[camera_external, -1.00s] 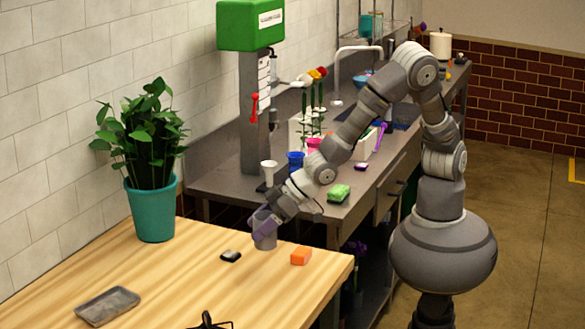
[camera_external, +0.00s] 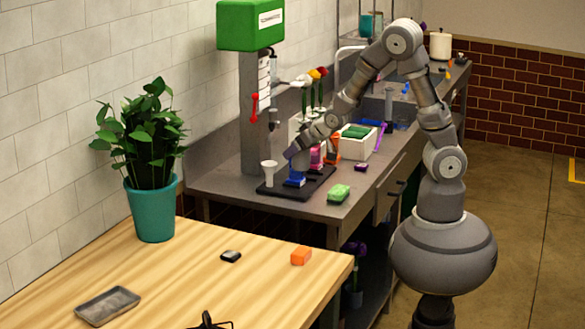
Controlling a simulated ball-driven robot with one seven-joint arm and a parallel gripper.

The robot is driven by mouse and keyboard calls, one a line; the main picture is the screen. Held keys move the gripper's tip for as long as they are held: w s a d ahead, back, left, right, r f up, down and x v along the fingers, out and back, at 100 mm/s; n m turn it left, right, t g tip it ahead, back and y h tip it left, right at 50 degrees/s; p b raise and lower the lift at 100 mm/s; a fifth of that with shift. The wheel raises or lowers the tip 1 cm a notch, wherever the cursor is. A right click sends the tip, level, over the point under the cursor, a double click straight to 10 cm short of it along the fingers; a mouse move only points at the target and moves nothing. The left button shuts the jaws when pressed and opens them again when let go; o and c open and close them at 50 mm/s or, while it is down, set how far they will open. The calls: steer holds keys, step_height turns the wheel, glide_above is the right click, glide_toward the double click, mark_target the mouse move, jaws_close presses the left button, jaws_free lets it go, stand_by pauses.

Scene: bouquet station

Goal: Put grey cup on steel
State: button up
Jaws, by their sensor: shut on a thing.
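My gripper (camera_external: 293,153) is over the near part of the steel counter (camera_external: 223,184), at the black tray. It is shut on the grey cup (camera_external: 300,161), a small grey shape at the jaws that is hard to tell from the fingers. The grey cup is no longer on the wooden table (camera_external: 190,270).
The black tray (camera_external: 318,184) holds a white cup (camera_external: 268,170), the blue cup and a pink cup (camera_external: 317,156). A white bin (camera_external: 355,147) stands behind. The green-topped post (camera_external: 253,120) is close left. Bare steel lies front left.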

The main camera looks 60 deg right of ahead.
steer(key=a+f, duration=0.1)
steer(key=f, duration=0.1)
steer(key=s+a+f+n+y, duration=0.1)
steer(key=a+f, duration=0.1)
steer(key=a+f+n+y, duration=0.1)
steer(key=a+f, duration=0.1)
steer(key=shift+s+a+f, duration=0.15)
steer(key=shift+s+f, duration=0.1)
steer(key=shift+s, duration=0.1)
steer(key=shift+s+a+f+n, duration=0.15)
steer(key=shift+a+f+n, duration=0.05)
steer(key=shift+a+n, duration=0.1)
steer(key=shift+a, duration=0.1)
